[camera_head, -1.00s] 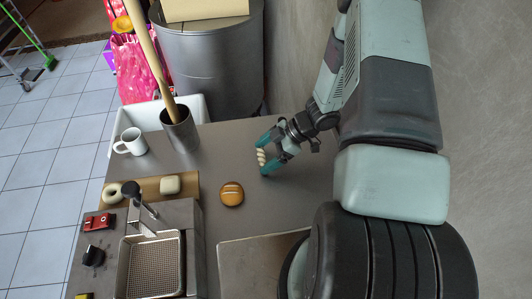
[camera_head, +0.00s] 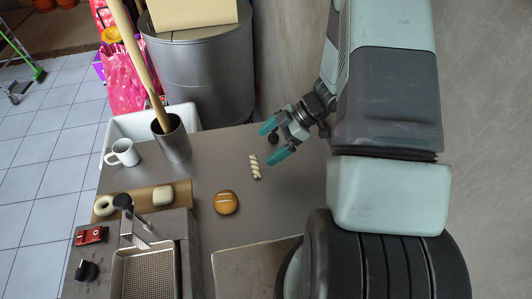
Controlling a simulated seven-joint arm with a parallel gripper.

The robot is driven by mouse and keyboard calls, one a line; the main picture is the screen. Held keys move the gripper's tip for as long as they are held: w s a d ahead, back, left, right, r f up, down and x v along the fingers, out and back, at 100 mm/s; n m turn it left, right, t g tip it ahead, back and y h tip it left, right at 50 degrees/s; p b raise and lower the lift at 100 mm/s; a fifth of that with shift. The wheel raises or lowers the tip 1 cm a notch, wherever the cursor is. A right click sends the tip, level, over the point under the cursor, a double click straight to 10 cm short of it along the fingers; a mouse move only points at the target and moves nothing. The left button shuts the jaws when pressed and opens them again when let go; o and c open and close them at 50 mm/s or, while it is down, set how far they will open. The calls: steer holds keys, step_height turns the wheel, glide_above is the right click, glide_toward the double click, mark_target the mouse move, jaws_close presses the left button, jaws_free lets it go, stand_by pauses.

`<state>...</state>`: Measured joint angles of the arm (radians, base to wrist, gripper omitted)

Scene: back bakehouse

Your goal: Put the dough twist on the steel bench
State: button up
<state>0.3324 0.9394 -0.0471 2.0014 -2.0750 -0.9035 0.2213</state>
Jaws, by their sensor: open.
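The dough twist (camera_head: 255,167), a pale ridged strip, lies on the grey steel bench (camera_head: 215,168). It is behind and to the right of the round brown bun (camera_head: 226,202). My gripper (camera_head: 273,140) has teal fingers and is open and empty. It is just to the right of the twist and a little farther back, apart from it. The near finger's tip is close to the twist in the picture. A small dark round thing (camera_head: 272,138) shows between the fingers; I cannot tell what it is.
A white mug (camera_head: 123,152) and a steel pot (camera_head: 171,140) with a long wooden pin stand at the back left. A fryer basket (camera_head: 147,272) is at the front left.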

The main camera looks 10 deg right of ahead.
steer(key=shift+r, duration=1.55)
